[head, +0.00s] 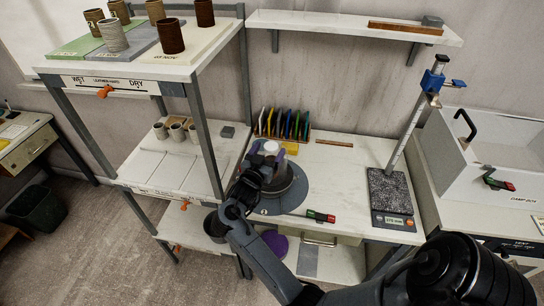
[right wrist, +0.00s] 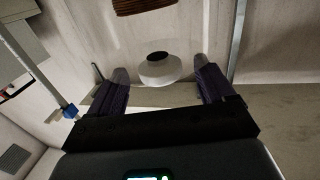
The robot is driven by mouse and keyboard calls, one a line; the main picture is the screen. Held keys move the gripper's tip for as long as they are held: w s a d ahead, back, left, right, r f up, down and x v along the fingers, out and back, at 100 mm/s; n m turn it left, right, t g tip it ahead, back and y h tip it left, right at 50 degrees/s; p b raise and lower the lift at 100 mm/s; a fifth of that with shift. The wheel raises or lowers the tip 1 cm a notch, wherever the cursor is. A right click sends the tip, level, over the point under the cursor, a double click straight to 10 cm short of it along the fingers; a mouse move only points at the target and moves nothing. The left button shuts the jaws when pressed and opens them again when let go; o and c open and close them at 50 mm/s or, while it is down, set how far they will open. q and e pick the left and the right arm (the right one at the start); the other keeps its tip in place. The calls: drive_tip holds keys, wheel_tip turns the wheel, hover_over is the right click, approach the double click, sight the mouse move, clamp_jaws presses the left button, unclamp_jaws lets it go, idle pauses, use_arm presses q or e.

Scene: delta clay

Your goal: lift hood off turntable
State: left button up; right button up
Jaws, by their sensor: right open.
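The hood (head: 284,190) is a dark grey rounded cover on a grey-blue round base, the turntable (head: 262,208), on the white worktable. A pale round knob (head: 271,147) shows at the top of the hood, partly behind my gripper. My right gripper (head: 266,162) is at the hood's upper part and hides much of its left side. In the right wrist view, its two purple-grey fingers are spread apart. A pale round piece with a dark centre (right wrist: 160,70), which looks like the knob, lies between and just beyond the fingertips. I cannot tell whether the fingers touch anything. My left gripper is not in view.
A rack of coloured upright pieces (head: 283,124) stands behind the hood. A red-green gadget (head: 320,216) lies right of the turntable. A scale (head: 392,195) with a tall post stands farther right. A shelf unit (head: 205,140) with cups rises close on the left.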

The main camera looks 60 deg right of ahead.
drive_tip(key=shift+a, duration=0.1)
drive_tip(key=shift+c, duration=0.2)
drive_tip(key=shift+c, duration=1.1)
drive_tip(key=c, duration=1.2)
drive_tip(key=shift+c, duration=0.2)
